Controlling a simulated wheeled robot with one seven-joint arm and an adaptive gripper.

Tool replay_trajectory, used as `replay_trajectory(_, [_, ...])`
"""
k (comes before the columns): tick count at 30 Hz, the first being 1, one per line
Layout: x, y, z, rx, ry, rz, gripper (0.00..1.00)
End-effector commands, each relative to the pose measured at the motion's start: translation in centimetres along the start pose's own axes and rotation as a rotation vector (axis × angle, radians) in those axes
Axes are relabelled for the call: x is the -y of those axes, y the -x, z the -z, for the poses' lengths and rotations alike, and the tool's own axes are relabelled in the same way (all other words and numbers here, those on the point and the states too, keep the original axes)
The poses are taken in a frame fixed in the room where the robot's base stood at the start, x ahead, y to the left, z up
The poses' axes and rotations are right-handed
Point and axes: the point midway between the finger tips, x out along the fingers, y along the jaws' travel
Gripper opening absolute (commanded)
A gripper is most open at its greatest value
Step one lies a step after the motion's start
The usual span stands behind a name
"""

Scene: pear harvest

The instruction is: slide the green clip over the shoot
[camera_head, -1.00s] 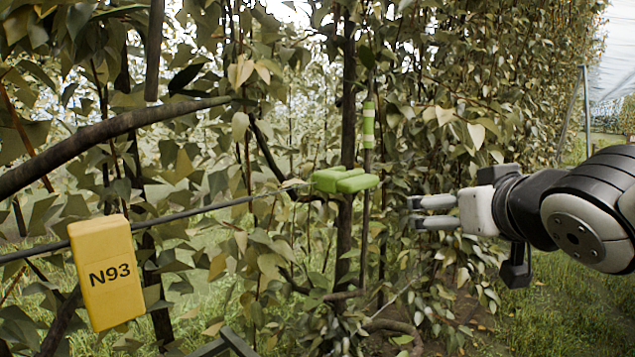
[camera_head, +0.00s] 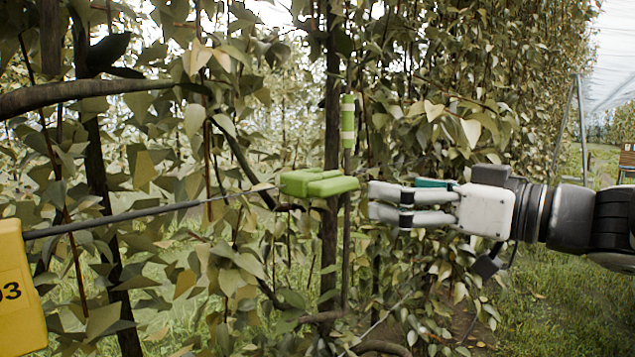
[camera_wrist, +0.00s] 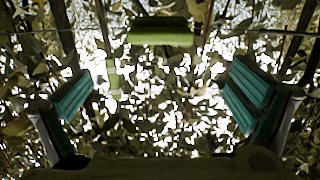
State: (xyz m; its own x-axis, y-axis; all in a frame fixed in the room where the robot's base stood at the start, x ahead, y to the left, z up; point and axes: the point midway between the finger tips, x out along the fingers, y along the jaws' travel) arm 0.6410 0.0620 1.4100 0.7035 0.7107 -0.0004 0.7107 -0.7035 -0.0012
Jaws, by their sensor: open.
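The green clip (camera_head: 318,183) sits at the end of the dark wire, at the thin upright shoot (camera_head: 346,240). I cannot tell whether the clip is around the shoot or beside it. A green band with a pale stripe (camera_head: 347,120) is on the shoot above the clip. My gripper (camera_head: 372,203) is just right of the clip, pointing left at it, with a visible gap. In the wrist view the clip (camera_wrist: 160,32) is at the top centre, above and between the spread teal-padded fingers (camera_wrist: 160,100). The gripper is open and empty.
A dark wire (camera_head: 130,215) runs in from the left to the clip. A yellow tag (camera_head: 18,290) hangs at the left edge. A thicker trunk (camera_head: 330,130) stands beside the shoot. Leaves crowd around. Grass (camera_head: 560,310) lies open at lower right.

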Motion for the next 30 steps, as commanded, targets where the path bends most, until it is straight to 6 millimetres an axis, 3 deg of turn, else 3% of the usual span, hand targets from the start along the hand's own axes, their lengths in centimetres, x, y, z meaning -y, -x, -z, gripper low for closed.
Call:
replay_trajectory(15, [0.0,-9.6,-0.1,0.001,0.0,0.001,1.0])
replay_trajectory(21, [0.0,-11.4,0.0,0.0,0.002,0.0,1.0])
replay_trajectory(30, [0.0,-11.7,0.0,0.0,0.001,-0.001,1.0])
